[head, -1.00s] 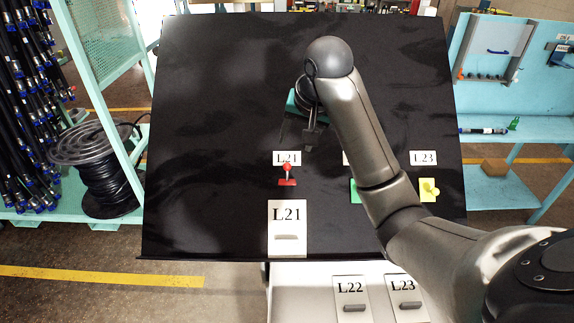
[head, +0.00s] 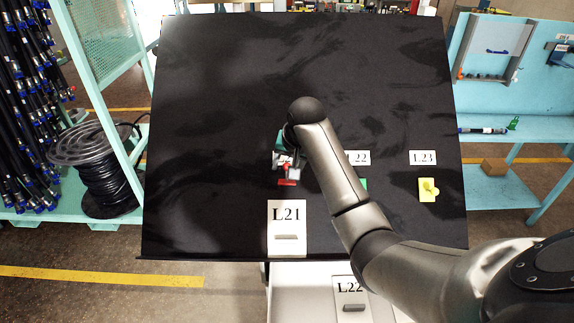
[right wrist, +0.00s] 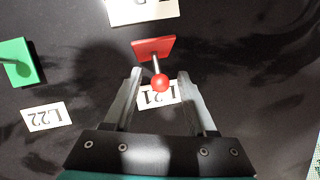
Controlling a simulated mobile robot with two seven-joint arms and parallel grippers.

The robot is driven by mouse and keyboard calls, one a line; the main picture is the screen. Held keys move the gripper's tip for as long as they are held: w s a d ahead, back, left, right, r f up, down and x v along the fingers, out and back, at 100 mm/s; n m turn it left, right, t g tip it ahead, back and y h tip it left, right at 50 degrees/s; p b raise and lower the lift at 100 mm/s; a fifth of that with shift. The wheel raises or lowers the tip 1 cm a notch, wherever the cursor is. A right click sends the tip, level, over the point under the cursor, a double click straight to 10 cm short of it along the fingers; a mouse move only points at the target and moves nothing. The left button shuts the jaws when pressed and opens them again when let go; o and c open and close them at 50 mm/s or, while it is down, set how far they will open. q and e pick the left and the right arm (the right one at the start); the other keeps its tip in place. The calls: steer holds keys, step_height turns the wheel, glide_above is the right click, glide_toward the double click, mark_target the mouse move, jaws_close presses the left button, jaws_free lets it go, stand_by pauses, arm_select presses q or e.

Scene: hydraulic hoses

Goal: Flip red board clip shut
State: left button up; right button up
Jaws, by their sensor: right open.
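The red board clip has a flat red base (head: 287,182) on the black board (head: 210,120), just above the large L21 card. In the right wrist view its base (right wrist: 154,48) carries a thin metal lever ending in a red ball (right wrist: 160,83). The lever stands out from the base. My right gripper (right wrist: 157,82) is open, with one finger on each side of the lever and ball; whether a finger touches is not clear. In the head view my right gripper (head: 288,168) partly hides the small L21 label and the clip lever. My left gripper is not in view.
A green clip (right wrist: 17,62) sits beside the red one, near the L22 label (right wrist: 46,116). A yellow clip (head: 428,189) lies further right under L23. The large L21 card (head: 287,228) hangs just below the red clip. The board's upper part is clear.

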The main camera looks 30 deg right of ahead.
steer(key=shift+c, duration=0.3)
jaws_close()
stand_by(0.4)
